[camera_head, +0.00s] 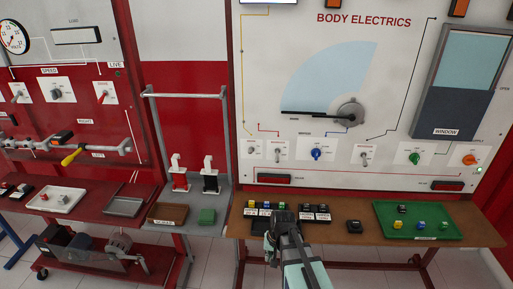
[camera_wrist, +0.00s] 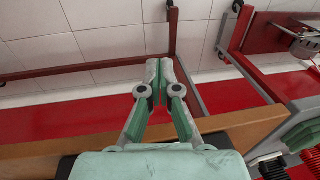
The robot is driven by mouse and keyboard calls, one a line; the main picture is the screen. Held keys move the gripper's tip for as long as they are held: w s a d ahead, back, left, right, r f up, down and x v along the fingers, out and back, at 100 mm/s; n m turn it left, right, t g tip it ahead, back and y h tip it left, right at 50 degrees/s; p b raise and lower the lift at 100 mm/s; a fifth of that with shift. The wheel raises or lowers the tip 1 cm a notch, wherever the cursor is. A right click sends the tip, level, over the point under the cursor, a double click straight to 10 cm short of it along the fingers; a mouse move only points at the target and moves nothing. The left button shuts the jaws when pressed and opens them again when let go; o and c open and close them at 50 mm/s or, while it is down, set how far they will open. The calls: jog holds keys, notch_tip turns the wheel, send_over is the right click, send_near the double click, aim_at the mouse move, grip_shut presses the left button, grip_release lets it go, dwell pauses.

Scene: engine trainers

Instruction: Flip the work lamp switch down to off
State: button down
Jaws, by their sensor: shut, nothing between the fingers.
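The white BODY ELECTRICS panel (camera_head: 290,70) stands behind the right bench. A row of small switches and knobs runs along its lower part. It includes a grey lever switch (camera_head: 277,151), another grey lever switch (camera_head: 365,156) and a blue knob (camera_head: 316,154). The labels are too small to read, so I cannot tell which one is the work lamp switch. My gripper (camera_head: 281,213) is over the right bench, below and in front of the panel, apart from the switches. In the wrist view my gripper (camera_wrist: 160,66) is shut and empty, with no switch in sight.
A red trainer (camera_head: 66,75) stands at left. Black and red terminals stand between the benches.

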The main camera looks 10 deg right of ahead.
aim_at(252, 149)
jog(key=shift+m+t, duration=0.3)
jog(key=shift+t, duration=0.6)
jog(key=w+r+p, duration=0.1)
jog(key=w+r, duration=0.1)
jog(key=r, duration=0.2)
jog(key=w+r+p, duration=0.1)
jog(key=w+r, duration=0.1)
jog(key=r, duration=0.2)
jog(key=w+r+p, duration=0.1)
jog(key=w+r, duration=0.1)
jog(key=r, duration=0.2)
jog(key=shift+w+d+r, duration=0.1)
jog(key=shift+d+r, duration=0.1)
jog(key=shift+d, duration=0.15)
jog(key=w+d+r+m+t+y, duration=0.1)
jog(key=w+d+r, duration=0.1)
jog(key=w+r, duration=0.3)
jog(key=w+d+r+m+t+y, duration=0.1)
jog(key=w+r, duration=0.4)
jog(key=r, duration=0.9)
jog(key=w+d+r+m+t, duration=0.2)
jog(key=w+r, duration=0.3)
jog(key=r, duration=0.5)
jog(key=shift+w+d+m+t+y, duration=0.15)
jog(key=shift+d+m+t+y, duration=0.2)
jog(key=shift+d+t, duration=0.3)
jog(key=shift+a, duration=0.15)
